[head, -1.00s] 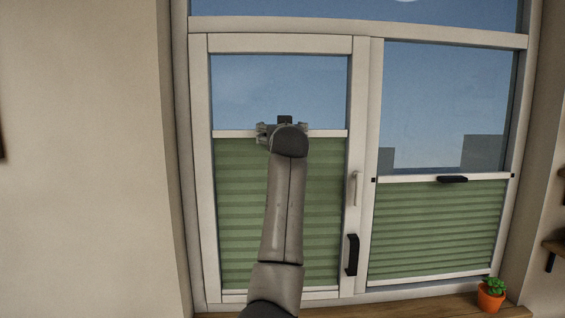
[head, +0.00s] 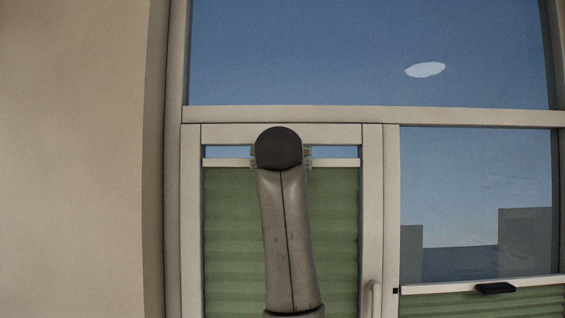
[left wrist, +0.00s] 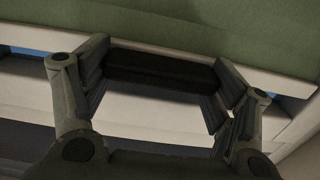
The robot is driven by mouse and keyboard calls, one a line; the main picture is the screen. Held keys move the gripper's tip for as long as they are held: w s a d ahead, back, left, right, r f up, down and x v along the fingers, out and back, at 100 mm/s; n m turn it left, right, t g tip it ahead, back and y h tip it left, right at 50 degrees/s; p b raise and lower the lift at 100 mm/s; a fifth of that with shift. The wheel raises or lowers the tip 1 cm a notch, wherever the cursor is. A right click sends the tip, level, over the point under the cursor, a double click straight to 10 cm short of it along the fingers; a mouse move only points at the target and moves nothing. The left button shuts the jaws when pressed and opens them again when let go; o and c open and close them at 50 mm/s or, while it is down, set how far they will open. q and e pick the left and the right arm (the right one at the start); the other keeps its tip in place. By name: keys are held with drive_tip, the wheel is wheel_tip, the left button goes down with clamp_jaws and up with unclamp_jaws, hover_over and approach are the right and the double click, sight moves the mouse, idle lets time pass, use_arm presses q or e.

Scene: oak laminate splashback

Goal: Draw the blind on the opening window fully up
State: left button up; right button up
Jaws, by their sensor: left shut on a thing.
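The opening window's green pleated blind (head: 230,225) hangs in the left casement, with its white top rail (head: 228,162) just under the casement's top bar. A thin strip of sky shows between rail and frame. My left gripper (head: 281,157) is at the middle of this rail, mostly hidden behind my own wrist in the head view. In the left wrist view its fingers are shut on the ends of the black blind handle (left wrist: 160,72). The rail (left wrist: 270,76) and green fabric (left wrist: 210,22) lie beyond it. My right gripper is in neither view.
The casement's frame top bar (head: 225,133) is close above the rail. A metal window handle (head: 375,300) is on the casement's right side. The neighbouring pane has a lower green blind (head: 545,302) with a black handle (head: 496,288). A bare wall is at the left.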

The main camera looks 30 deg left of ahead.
use_arm(q)
drive_tip(key=shift+s+r, duration=0.1)
drive_tip(key=shift+r, duration=0.25)
drive_tip(key=o, duration=1.2)
drive_tip(key=shift+c, duration=0.2)
drive_tip(key=shift+o, duration=1.3)
drive_tip(key=shift+w+f, duration=0.15)
drive_tip(key=shift+w, duration=0.05)
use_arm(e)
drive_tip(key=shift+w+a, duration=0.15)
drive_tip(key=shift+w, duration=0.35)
use_arm(q)
drive_tip(key=shift+s, duration=0.15)
drive_tip(key=v, duration=1.1)
drive_tip(key=shift+s+d+f, duration=0.15)
drive_tip(key=shift+s+d, duration=0.1)
drive_tip(key=shift+s, duration=0.05)
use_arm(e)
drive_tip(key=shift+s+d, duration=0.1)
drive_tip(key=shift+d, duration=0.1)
use_arm(q)
drive_tip(key=shift+f, duration=0.1)
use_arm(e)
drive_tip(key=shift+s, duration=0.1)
